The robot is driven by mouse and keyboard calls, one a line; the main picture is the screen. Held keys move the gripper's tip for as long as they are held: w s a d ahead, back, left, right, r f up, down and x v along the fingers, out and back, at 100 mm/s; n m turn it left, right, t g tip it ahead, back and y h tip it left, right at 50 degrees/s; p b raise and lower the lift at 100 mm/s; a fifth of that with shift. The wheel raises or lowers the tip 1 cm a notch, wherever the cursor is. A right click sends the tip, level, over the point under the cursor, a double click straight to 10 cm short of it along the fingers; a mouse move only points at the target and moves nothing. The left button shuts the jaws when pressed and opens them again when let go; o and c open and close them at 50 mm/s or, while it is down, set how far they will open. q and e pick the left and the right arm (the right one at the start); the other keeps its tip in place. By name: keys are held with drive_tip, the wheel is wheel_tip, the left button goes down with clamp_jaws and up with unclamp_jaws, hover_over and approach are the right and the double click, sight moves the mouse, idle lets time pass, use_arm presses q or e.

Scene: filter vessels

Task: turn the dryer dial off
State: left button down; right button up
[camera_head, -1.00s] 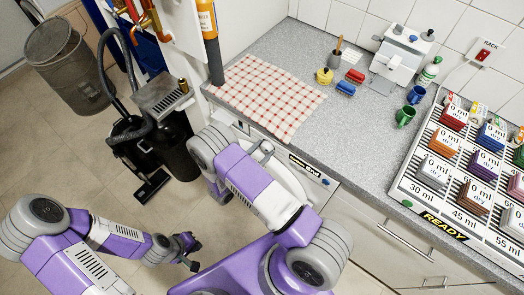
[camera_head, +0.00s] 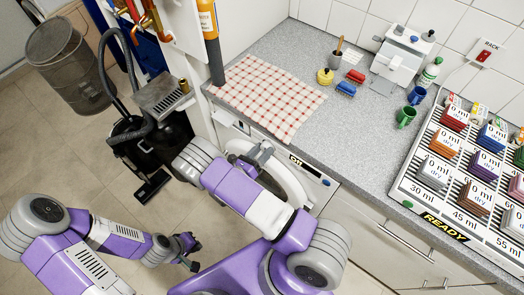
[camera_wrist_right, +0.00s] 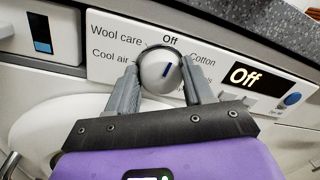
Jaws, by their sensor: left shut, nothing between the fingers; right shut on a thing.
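The dryer (camera_head: 303,168) is a white machine under the counter. In the right wrist view its round silver dial (camera_wrist_right: 160,72) sits on the front panel, with "Wool care", "Cool air", "Off" and "Cotton" around it. My right gripper (camera_wrist_right: 160,88) is shut on the dial, one finger on each side. In the head view this gripper (camera_head: 264,152) is at the panel. My left gripper (camera_head: 194,250) is shut and empty, low over the floor.
A checked cloth (camera_head: 265,95) lies on the counter above the dryer. A black vacuum cleaner (camera_head: 150,145) stands on the floor at left. A tray (camera_head: 408,190) with several labelled blocks is at right. A blue button (camera_wrist_right: 292,99) sits beside the display.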

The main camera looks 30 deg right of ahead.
drive_tip(key=shift+n, duration=0.6)
drive_tip(key=o, duration=1)
drive_tip(key=shift+o, duration=0.2)
drive_tip(key=v, duration=0.7)
drive_tip(key=shift+a, duration=0.3)
drive_tip(key=shift+s+f, duration=0.1)
